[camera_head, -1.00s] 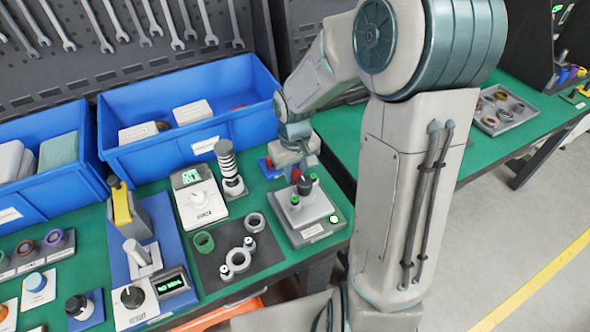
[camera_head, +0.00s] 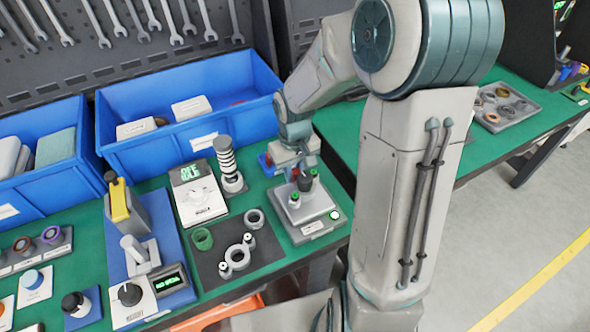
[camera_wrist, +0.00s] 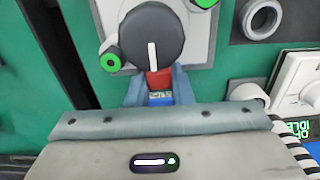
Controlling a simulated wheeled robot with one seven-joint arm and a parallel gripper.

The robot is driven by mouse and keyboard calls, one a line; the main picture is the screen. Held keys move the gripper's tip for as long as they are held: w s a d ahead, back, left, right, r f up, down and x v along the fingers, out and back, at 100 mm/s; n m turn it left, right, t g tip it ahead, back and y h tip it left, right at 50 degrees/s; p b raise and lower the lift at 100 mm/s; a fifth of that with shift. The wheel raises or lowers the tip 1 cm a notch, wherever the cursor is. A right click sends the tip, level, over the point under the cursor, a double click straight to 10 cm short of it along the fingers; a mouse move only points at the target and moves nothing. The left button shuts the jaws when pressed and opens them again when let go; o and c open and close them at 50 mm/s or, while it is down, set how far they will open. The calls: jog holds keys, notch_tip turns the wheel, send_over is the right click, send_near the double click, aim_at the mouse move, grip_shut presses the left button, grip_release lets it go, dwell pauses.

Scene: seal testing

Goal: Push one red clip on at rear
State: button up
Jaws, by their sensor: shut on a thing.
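The test fixture is a grey plate (camera_head: 311,220) with a dark round knob (camera_wrist: 152,37) and green-ringed posts (camera_wrist: 110,61). In the wrist view the knob carries a white line. My gripper (camera_wrist: 158,92) is shut on a red clip (camera_wrist: 159,79), which shows between its blue-grey fingers. The clip lies right at the near edge of the knob; I cannot tell whether it is seated on anything. In the head view my gripper (camera_head: 298,168) is just behind the fixture's posts, and the clip is not clearly visible there.
A black-and-white striped post (camera_head: 228,165) and a white device with a green display (camera_head: 197,192) stand left of the fixture. A dark mat (camera_head: 212,272) with grey and green rings lies in front. A blue bin (camera_head: 165,155) stands behind.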

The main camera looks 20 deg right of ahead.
jog(key=shift+f, duration=0.4)
jog(key=o, duration=1)
notch_tip(320, 180, up, 7)
jog(key=p, duration=0.5)
jog(key=shift+r, duration=0.1)
dwell(0.5)
jog(key=s+r+t, duration=0.1)
jog(key=s+r, duration=0.3)
jog(key=s, duration=0.1)
jog(key=s+r+m+t, duration=0.1)
jog(key=s+r, duration=0.3)
jog(key=s, duration=0.1)
jog(key=s+r+m+t, duration=0.1)
jog(key=s+r, duration=0.3)
jog(key=s, duration=0.1)
jog(key=shift+s+d+r, duration=0.15)
jog(key=shift+d+r, duration=0.1)
jog(key=shift+d, duration=0.15)
